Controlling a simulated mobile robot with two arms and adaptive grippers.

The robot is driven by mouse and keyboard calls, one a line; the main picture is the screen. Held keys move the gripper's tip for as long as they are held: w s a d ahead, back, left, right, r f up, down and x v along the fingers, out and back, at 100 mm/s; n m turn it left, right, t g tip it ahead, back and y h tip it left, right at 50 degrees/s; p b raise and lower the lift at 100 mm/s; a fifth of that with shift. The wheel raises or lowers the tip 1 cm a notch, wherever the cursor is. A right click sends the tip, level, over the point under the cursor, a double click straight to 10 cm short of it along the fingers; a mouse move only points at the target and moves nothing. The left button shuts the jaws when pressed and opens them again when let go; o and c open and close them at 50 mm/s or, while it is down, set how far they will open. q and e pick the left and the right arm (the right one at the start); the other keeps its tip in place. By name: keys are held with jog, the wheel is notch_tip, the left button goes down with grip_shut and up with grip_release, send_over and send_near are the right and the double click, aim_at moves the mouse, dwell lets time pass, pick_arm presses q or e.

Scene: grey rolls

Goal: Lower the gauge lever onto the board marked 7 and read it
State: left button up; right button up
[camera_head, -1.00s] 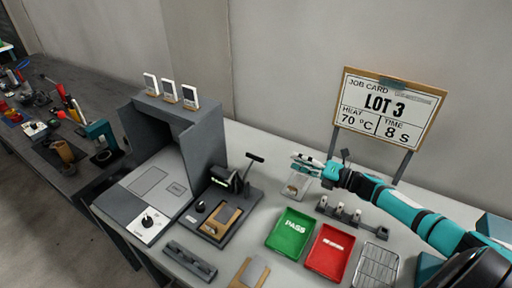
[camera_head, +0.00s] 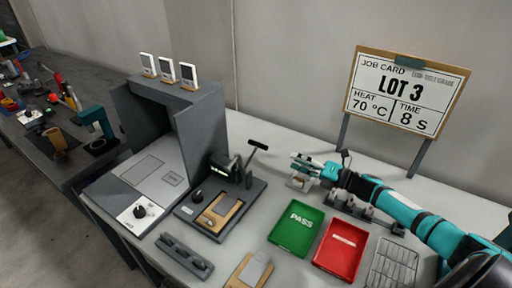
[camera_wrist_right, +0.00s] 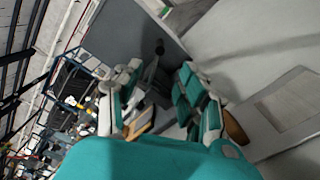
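The gauge (camera_head: 222,207) is a dark base with a small lit head, and its black lever (camera_head: 257,146) stands raised at the back. A tan board with a grey plate (camera_head: 218,212) lies on the gauge's base; I cannot read a 7 on it. My right gripper (camera_head: 294,162) is to the right of the lever, apart from it and empty. In the right wrist view its fingers (camera_wrist_right: 157,98) stand apart, with the gauge's dark parts beyond them. My left gripper is not in view.
A green PASS tray (camera_head: 296,228) and a red tray (camera_head: 340,249) lie in front of my right arm, with a wire rack (camera_head: 391,265) beside them. A grey heater box (camera_head: 210,125) stands left of the gauge. Another tan board (camera_head: 246,271) lies in front. The LOT 3 card (camera_head: 407,96) stands behind.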

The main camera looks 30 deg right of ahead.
aim_at(259, 145)
jog(key=b+x, duration=0.3)
jog(key=x, duration=1.3)
jog(key=shift+s, duration=0.1)
grip_shut()
